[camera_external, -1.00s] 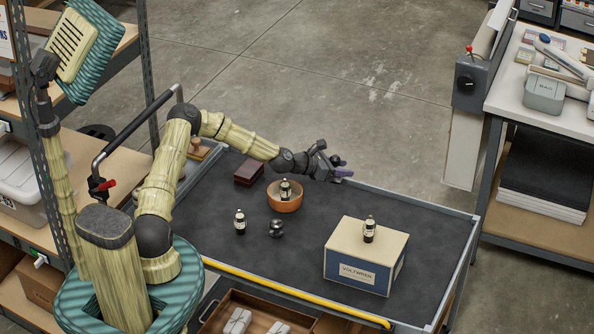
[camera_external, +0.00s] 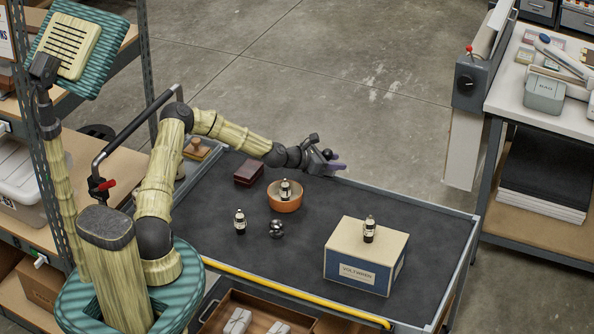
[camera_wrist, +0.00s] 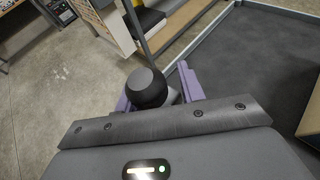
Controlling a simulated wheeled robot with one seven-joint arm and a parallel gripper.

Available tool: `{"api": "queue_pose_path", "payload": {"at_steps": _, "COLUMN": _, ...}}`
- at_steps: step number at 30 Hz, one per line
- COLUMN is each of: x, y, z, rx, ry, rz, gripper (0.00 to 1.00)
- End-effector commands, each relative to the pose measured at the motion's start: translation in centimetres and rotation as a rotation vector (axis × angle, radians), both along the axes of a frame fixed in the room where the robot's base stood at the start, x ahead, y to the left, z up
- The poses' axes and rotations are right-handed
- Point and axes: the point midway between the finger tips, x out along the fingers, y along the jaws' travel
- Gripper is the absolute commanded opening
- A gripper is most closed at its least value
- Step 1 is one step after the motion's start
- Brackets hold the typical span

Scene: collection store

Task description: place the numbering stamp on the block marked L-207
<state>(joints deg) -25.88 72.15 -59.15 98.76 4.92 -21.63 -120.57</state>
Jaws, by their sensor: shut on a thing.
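My gripper (camera_external: 333,165) is at the far edge of the dark cart top, above it, with purple fingers. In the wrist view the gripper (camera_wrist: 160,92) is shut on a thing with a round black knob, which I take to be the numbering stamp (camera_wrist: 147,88). Its lower part is hidden by the gripper. I cannot read L-207 on any block. A dark red block (camera_external: 249,172) lies on the cart's far left, left of my gripper.
On the cart (camera_external: 300,250) stand an orange bowl (camera_external: 285,204) with a small bottle in it, another bottle (camera_external: 240,222), a shiny dark object (camera_external: 277,229) and a cream box (camera_external: 352,272) with a bottle on top. A wooden-handled stamp (camera_external: 197,148) is at the far left.

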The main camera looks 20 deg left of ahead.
Motion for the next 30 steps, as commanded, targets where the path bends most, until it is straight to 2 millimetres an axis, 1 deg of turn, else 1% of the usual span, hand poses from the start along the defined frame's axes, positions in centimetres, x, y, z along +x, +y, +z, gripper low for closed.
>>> {"api": "queue_pose_path", "payload": {"at_steps": 1, "x": 0.5, "y": 2.0, "z": 0.0, "rx": 0.002, "ry": -0.004, "rz": 0.023, "gripper": 0.11}}
{"api": "queue_pose_path", "payload": {"at_steps": 5, "x": 1.4, "y": 7.2, "z": 0.6, "rx": 0.006, "ry": -0.008, "rz": 0.078, "gripper": 0.11}}
{"api": "queue_pose_path", "payload": {"at_steps": 6, "x": 1.5, "y": 9.0, "z": 0.9, "rx": 0.008, "ry": -0.009, "rz": 0.097, "gripper": 0.11}}
{"api": "queue_pose_path", "payload": {"at_steps": 8, "x": 1.7, "y": 11.6, "z": 1.3, "rx": 0.01, "ry": -0.011, "rz": 0.124, "gripper": 0.11}}
{"api": "queue_pose_path", "payload": {"at_steps": 9, "x": 1.7, "y": 13.3, "z": 1.6, "rx": 0.013, "ry": -0.013, "rz": 0.14, "gripper": 0.11}}
{"api": "queue_pose_path", "payload": {"at_steps": 15, "x": 1.0, "y": 21.4, "z": 2.7, "rx": 0.023, "ry": -0.019, "rz": 0.224, "gripper": 0.11}}
{"api": "queue_pose_path", "payload": {"at_steps": 18, "x": 0.4, "y": 24.6, "z": 3.2, "rx": 0.029, "ry": -0.022, "rz": 0.255, "gripper": 0.11}}
{"api": "queue_pose_path", "payload": {"at_steps": 21, "x": -0.1, "y": 26.4, "z": 3.6, "rx": 0.032, "ry": -0.023, "rz": 0.273, "gripper": 0.11}}
{"api": "queue_pose_path", "payload": {"at_steps": 23, "x": -0.2, "y": 27.0, "z": 3.8, "rx": 0.034, "ry": -0.023, "rz": 0.28, "gripper": 0.11}}
{"api": "queue_pose_path", "payload": {"at_steps": 30, "x": -0.3, "y": 27.4, "z": 4.0, "rx": 0.034, "ry": -0.023, "rz": 0.284, "gripper": 0.11}}
